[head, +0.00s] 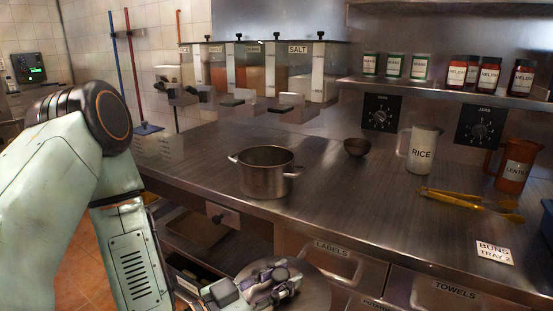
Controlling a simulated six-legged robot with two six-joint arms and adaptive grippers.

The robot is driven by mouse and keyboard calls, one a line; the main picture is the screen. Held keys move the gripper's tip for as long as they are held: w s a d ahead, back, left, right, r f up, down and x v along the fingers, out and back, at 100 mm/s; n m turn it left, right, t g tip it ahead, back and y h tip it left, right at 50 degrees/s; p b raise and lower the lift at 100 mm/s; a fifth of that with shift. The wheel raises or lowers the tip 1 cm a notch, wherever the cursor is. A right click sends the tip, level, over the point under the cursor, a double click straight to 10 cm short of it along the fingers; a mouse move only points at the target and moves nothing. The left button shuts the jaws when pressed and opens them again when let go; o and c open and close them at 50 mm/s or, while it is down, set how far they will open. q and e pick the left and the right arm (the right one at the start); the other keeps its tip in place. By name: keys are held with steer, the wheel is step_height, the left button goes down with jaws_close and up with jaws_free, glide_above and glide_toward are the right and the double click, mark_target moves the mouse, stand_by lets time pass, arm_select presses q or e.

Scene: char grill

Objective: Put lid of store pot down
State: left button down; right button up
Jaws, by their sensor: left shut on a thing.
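The store pot (266,177) is a steel pot with two side handles. It stands upright and uncovered on the steel counter, left of the middle. My left gripper (284,283) is low at the bottom of the head view, in front of the counter's edge. It is shut on the lid (315,292), a round metal disc that lies partly behind the gripper. The lid is apart from the pot, lower and nearer in the picture. The fingers hide the lid's knob. My right gripper is not in view.
On the steel counter (340,205) stand a small dark bowl (356,147), a rice jug (420,150), a lentil jug (516,165), yellow tongs (465,200) and a label card (494,252). Dispensers (265,72) hang behind.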

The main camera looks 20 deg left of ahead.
arm_select(q)
steer(key=w+a+r+n+t+y, duration=0.1)
steer(key=w+a+r+n+y, duration=0.3)
steer(key=w+a+r, duration=0.5)
steer(key=w+a+r+n+t+y, duration=0.1)
steer(key=w+a+r+n+y, duration=0.1)
steer(key=w+a+r+y, duration=0.6)
steer(key=w+f+n, duration=0.1)
steer(key=f, duration=0.1)
steer(key=w+a+f+n, duration=0.1)
steer(key=w+f, duration=0.1)
steer(key=shift+w+y, duration=0.25)
steer(key=shift+y, duration=0.05)
steer(key=shift+s, duration=0.1)
